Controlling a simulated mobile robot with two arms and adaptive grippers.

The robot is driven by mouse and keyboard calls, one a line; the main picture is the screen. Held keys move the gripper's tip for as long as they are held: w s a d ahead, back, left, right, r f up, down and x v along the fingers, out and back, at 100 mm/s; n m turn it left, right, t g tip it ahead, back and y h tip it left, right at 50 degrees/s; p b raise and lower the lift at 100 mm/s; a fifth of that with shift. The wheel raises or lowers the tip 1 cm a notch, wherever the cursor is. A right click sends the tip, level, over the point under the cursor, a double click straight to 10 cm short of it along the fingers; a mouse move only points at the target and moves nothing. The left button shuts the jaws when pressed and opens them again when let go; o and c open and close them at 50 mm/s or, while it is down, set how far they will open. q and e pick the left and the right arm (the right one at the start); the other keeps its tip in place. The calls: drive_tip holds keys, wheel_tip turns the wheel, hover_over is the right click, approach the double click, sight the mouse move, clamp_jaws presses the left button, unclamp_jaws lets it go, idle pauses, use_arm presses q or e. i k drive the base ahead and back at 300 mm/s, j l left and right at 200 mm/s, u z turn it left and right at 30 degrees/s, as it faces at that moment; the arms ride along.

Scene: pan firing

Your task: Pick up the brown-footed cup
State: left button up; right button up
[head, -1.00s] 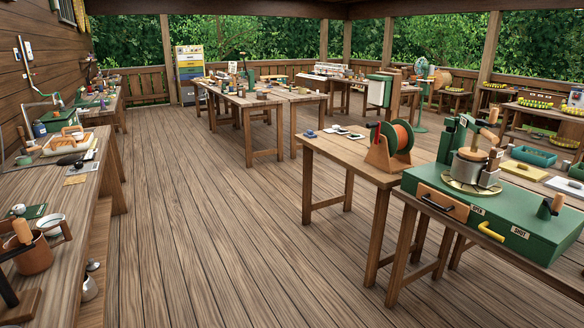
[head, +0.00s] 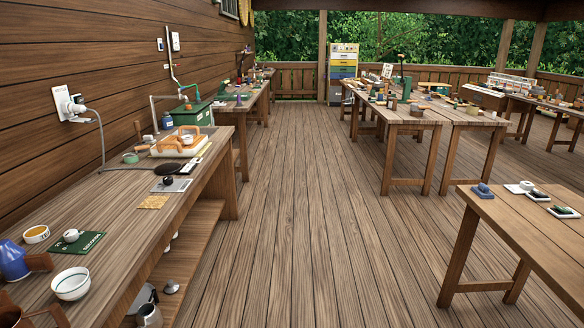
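I cannot make out a cup with a clearly brown foot. On the left bench (head: 130,215) stand a white bowl (head: 72,284) with a dark rim line, a small orange-and-white bowl (head: 36,234), and a small white vessel (head: 72,236) on a green booklet (head: 88,243). A blue vessel (head: 12,262) is cut off at the left edge. A small white cup-like thing (head: 526,186) sits on the right table (head: 520,222), too small to tell its foot. Neither of my grippers is in view.
A wide strip of bare floor (head: 300,230) runs between the left bench and the right table. Farther back stand another table (head: 408,118) with many small items and a drawer cabinet (head: 342,70). Metal pots (head: 148,315) sit under the left bench.

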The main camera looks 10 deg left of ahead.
sight(187, 140)
drive_tip(key=i+u, duration=0.2)
drive_tip(key=i, duration=0.8)
drive_tip(key=i+l+u, duration=0.1)
drive_tip(key=i+u, duration=0.15)
drive_tip(key=i, duration=0.75)
